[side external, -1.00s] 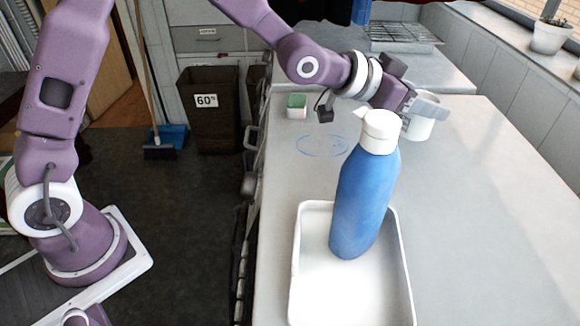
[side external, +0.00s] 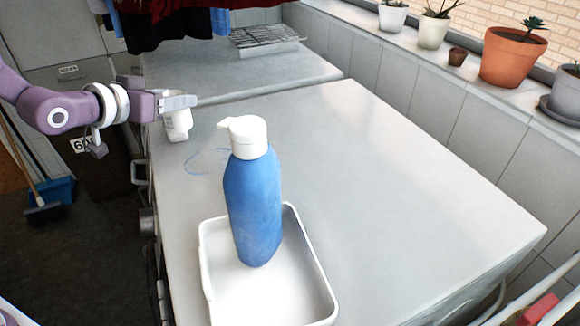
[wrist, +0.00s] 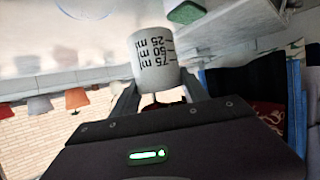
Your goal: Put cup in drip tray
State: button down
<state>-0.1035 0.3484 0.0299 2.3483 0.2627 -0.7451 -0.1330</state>
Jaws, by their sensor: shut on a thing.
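A white cup (side external: 178,125) with black volume marks is in my gripper (side external: 179,103), at the far left of the counter in the side view. The fingers are shut on it. It also shows in the wrist view, the cup (wrist: 155,62) between the finger ends (wrist: 157,90). It looks roughly upright; I cannot tell how high its base is above the counter. A white shallow tray (side external: 205,265) lies at the front of the counter, apart from the cup.
A blue ring mark (side external: 205,161) is on the counter between cup and bottle. A wire rack (side external: 265,42) sits at the back. A green sponge (wrist: 187,12) shows in the wrist view. Potted plants (side external: 515,55) line the sill. The counter's right side is clear.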

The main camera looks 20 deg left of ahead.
jog(key=w+d+r+m+g+h, duration=0.1)
jog(key=d+m+h, duration=0.2)
jog(key=d, duration=0.9)
jog(key=w+d+r+m+g+h, duration=0.1)
jog(key=d+r+m+h, duration=0.15)
jog(key=d, duration=0.95)
notch_tip(320, 180, down, 10)
jog(key=shift+a+f, duration=0.15)
jog(key=shift+h, duration=0.25)
jog(key=shift+f, duration=0.15)
jog(key=c, duration=0.6)
grip_release()
